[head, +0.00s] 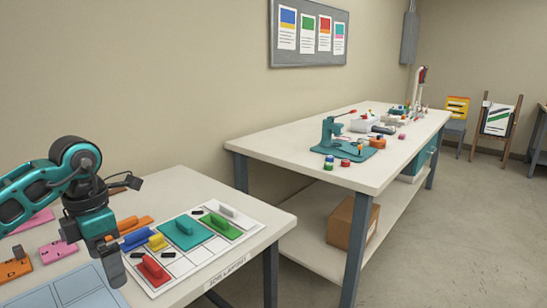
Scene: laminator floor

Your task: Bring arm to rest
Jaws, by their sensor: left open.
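My left arm comes in from the left edge, bent at a black and teal joint, with its hand pointing down. My left gripper (112,268) hangs over the near table, in front of the left part of a white layout sheet (196,262). It is open, and I see nothing held in it. Whether its fingertips touch the table I cannot tell. A red handled block (153,270) and a yellow block (157,242) lie just right of the gripper. My right gripper is out of view.
The sheet also bears blue (136,239), teal (187,232) and green (221,226) handled pieces. Orange and pink pieces (58,251) and a pale blue panel (75,290) lie at left. A long workbench (270,147) with tools stands beyond, a cardboard box (352,222) underneath. Floor at right is clear.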

